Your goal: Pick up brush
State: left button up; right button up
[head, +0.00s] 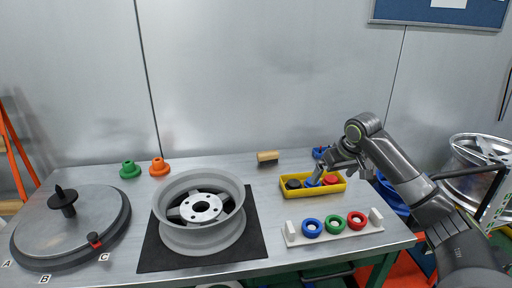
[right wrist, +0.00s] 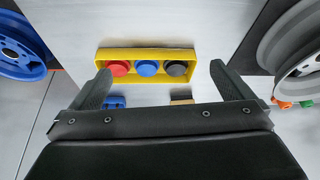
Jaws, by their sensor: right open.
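The brush (head: 268,156) is a small block with a tan side and a darker top. It lies near the back of the table, left of the yellow tray. A tan piece that looks like the brush (right wrist: 181,100) shows in the right wrist view, mostly hidden by the gripper body. My right gripper (head: 328,167) is above the yellow tray, to the right of the brush and apart from it. In the right wrist view its two fingers (right wrist: 163,82) are spread with nothing held between them. My left gripper is not in view.
The yellow tray (head: 285,195) holds black, blue and red parts. A blue object (head: 320,152) stands behind it. A white rack (head: 290,237) with three coloured rings is in front. A wheel (head: 201,222) stands on a dark mat, and green and orange parts (head: 157,167) lie behind it.

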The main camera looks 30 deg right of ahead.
aim_at(268, 157)
jog(key=i, duration=1.1)
